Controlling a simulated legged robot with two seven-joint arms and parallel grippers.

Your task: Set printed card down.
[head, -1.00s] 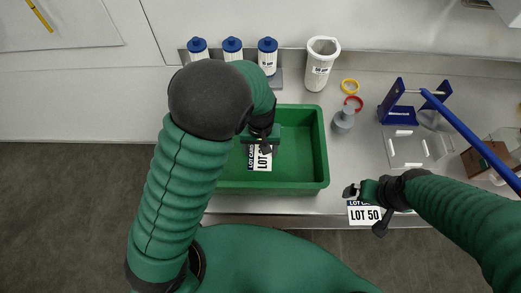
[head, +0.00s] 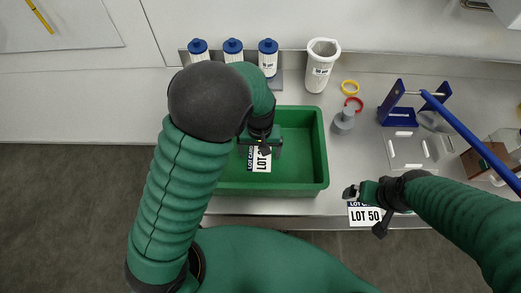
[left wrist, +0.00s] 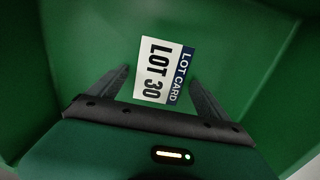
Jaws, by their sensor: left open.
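The printed card, white with a dark blue band and reading LOT 30 (left wrist: 160,70), lies inside the green tray (head: 323,150); it also shows in the head view (head: 261,162). My left gripper (head: 260,152) is over the tray, pointing down at the card. In the left wrist view its two fingers (left wrist: 157,76) stand wide apart, one on each side of the card, with gaps between. A second card, reading LOT 50 (head: 365,216), is by my right gripper (head: 350,193) at the counter's front edge. Whether the right fingers grip it is not clear.
Several blue-capped white cartridges (head: 233,50) stand behind the tray, beside a white cup (head: 321,66). Yellow (head: 349,87) and red (head: 354,103) rings and a grey part (head: 344,120) lie to its right. A blue stand (head: 397,105) is farther right. The tray's right half is clear.

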